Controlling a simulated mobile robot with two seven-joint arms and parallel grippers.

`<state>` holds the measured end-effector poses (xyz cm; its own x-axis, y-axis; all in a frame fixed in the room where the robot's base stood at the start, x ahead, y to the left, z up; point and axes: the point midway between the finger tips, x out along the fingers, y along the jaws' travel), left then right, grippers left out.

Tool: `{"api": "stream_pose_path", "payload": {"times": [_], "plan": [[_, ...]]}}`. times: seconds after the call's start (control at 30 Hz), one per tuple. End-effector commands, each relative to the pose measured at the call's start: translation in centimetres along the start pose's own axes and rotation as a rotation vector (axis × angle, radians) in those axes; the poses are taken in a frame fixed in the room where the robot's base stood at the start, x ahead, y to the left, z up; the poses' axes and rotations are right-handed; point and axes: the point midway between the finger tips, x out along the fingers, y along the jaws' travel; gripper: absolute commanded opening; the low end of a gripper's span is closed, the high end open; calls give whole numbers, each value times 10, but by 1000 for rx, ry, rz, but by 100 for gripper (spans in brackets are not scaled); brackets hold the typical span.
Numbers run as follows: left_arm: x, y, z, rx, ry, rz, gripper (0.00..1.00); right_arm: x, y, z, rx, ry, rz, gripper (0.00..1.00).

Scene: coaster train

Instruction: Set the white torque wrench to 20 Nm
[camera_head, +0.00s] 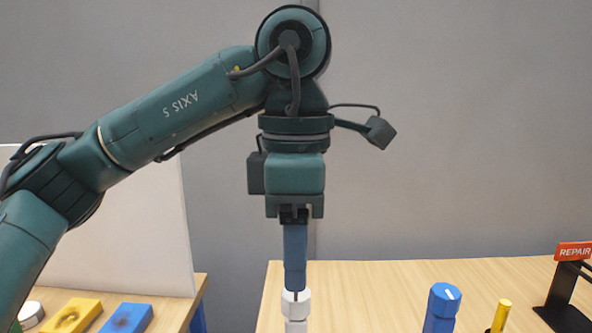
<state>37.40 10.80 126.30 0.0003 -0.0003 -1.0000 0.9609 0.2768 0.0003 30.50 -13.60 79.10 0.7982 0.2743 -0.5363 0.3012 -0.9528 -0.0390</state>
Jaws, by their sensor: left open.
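The white torque wrench (296,312) stands upright at the bottom centre, with only its white top part in view. Its lower part is cut off by the picture's bottom edge. My left gripper (295,286) points straight down directly above it, its blue fingers seen edge-on. The fingertips are at the wrench's top end and overlap it in the picture. I cannot tell whether they touch it. The jaws are open. No scale or number on the wrench can be read. My right gripper is not in view.
A blue knob-topped tool (443,305) with a white mark and a yellow rod (501,315) stand to the right. A black stand with an orange REPAIR sign (574,251) is at far right. A yellow block (75,315) and a blue block (127,318) lie at left, by a white panel (150,220).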

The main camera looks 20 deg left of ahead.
Motion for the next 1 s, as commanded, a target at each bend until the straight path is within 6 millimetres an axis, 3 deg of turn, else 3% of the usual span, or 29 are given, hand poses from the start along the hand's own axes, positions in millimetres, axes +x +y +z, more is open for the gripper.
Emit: {"api": "stream_pose_path", "payload": {"times": [0.03, 0.2, 0.4, 1.0], "plan": [[-16, 0, 0, -2, -1, 6, 51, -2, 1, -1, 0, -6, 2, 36], [-52, 0, 0, -3, -1, 4, 51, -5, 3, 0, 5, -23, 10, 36], [-77, 0, 0, -1, 0, 2, 51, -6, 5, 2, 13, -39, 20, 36], [-81, 0, 0, 1, 0, -1, 51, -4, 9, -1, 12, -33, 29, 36]]}}
